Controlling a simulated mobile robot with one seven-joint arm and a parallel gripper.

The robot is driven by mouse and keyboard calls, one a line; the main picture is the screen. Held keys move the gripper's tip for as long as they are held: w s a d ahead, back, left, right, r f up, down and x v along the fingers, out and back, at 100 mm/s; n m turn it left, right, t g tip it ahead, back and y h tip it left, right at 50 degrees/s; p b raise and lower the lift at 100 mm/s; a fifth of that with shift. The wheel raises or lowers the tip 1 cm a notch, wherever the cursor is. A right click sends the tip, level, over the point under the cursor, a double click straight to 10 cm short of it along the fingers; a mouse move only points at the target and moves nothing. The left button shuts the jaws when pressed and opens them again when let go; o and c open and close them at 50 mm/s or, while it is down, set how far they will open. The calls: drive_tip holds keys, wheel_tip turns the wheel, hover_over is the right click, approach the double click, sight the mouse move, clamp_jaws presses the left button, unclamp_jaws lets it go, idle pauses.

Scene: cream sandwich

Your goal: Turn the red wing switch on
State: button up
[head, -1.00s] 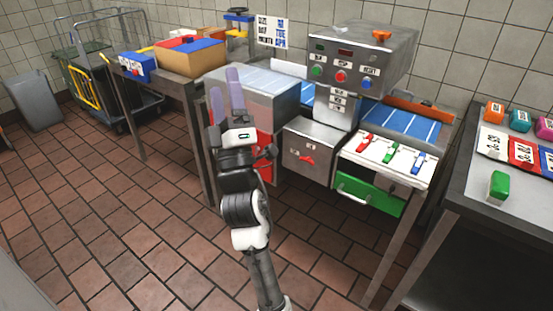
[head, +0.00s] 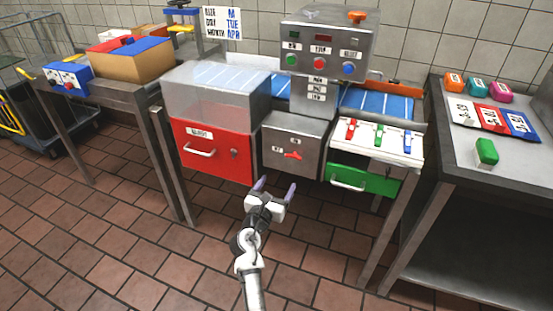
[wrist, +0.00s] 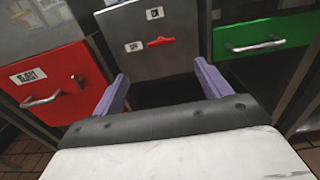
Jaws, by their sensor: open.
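The red wing switch (head: 292,155) sits on the front of a grey metal box (head: 275,133) between a red drawer and a green drawer. In the wrist view the red switch (wrist: 160,41) lies roughly level, beside the OFF label (wrist: 134,47), with the ON label (wrist: 154,13) above it. My gripper (head: 274,187) is open and empty, in front of and below the switch, apart from it. In the wrist view its two purple fingers (wrist: 162,88) stand wide apart, below the switch in the picture.
The red drawer (head: 212,140) with its handle is left of the switch, and the green drawer (head: 362,178) juts out at right. Above is a control box (head: 325,50) with coloured buttons. A grey side table (head: 470,165) stands at right. The tiled floor in front is clear.

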sight(292, 158)
drive_tip(key=x, duration=1.3)
drive_tip(key=shift+w+d, duration=0.2)
drive_tip(key=shift+w, duration=0.1)
drive_tip(key=c, duration=1)
